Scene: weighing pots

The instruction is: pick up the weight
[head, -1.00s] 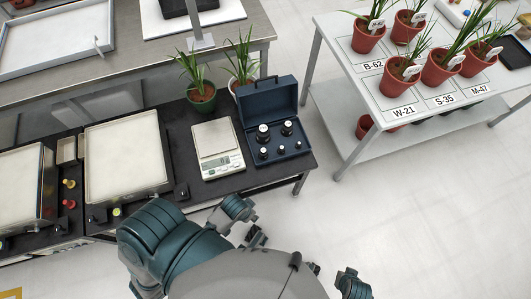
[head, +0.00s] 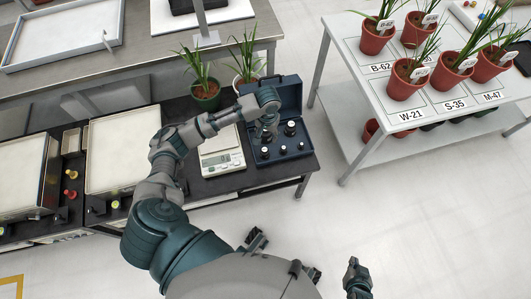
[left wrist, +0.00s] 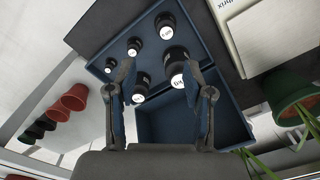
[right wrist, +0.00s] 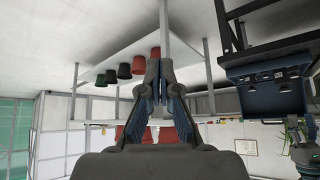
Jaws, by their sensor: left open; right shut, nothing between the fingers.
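Several black weights with pale tops stand in the open blue case (head: 281,158). A large weight (head: 290,128) is at its right back, with smaller ones such as the front middle weight (head: 283,149) before it. My left gripper (head: 268,130) is over the case's left back part and hides what stands there. In the left wrist view its open fingers (left wrist: 160,80) straddle the biggest weight (left wrist: 176,58) and a second large weight (left wrist: 141,87). The right finger overlaps the biggest one; contact cannot be told. My right gripper (right wrist: 160,80) is shut and empty, away from the case.
A digital scale (head: 222,160) stands left of the case, partly under my left arm. Two potted plants (head: 205,92) are behind. A white trolley (head: 375,100) with red pots is at the right. The floor between is clear.

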